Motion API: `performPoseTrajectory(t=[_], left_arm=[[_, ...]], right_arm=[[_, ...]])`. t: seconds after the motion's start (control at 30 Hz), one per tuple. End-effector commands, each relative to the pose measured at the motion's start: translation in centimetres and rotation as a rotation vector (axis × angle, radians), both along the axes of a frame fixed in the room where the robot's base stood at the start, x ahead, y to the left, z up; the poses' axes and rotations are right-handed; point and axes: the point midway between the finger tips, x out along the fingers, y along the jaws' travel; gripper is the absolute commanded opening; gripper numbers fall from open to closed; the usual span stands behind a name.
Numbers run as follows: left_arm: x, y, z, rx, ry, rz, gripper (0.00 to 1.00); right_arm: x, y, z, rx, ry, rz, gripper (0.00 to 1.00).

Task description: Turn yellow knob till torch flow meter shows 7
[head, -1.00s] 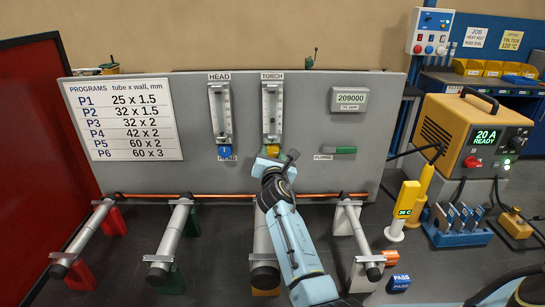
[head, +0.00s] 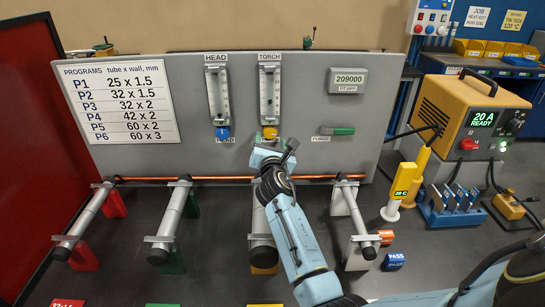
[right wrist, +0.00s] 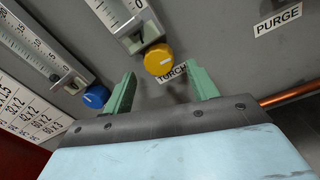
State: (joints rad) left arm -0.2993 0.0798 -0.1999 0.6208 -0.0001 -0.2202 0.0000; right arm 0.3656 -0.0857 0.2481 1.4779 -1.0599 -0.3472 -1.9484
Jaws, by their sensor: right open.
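The yellow knob (head: 269,132) is at the foot of the torch flow meter (head: 270,92) on the grey panel. In the right wrist view, the yellow knob (right wrist: 159,59) lies just beyond my fingertips, above the gap between them. My left gripper is out of view.
The blue knob (head: 222,132) of the head flow meter (head: 218,92) is left of the yellow one. A green purge handle (head: 343,131) is to the right. A copper tube (head: 225,179) runs across supports below the panel.

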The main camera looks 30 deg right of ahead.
Motion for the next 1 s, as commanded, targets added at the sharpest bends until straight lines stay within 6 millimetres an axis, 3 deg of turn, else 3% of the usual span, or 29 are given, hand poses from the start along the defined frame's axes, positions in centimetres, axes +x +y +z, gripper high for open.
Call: performPoseTrajectory(t=[0.2,0.43,0.6,1.0], left_arm=[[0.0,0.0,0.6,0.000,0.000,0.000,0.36],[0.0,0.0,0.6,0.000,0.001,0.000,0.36],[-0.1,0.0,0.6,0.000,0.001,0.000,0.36],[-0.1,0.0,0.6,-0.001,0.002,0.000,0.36]], right_arm=[[-4.2,2.3,-0.1,0.002,0.001,0.001,0.58],[-7.5,4.2,-0.2,0.001,0.002,0.001,0.58],[-8.5,4.7,-0.2,0.001,0.000,0.000,0.58],[-8.6,4.8,-0.2,0.001,0.000,0.000,0.58]])
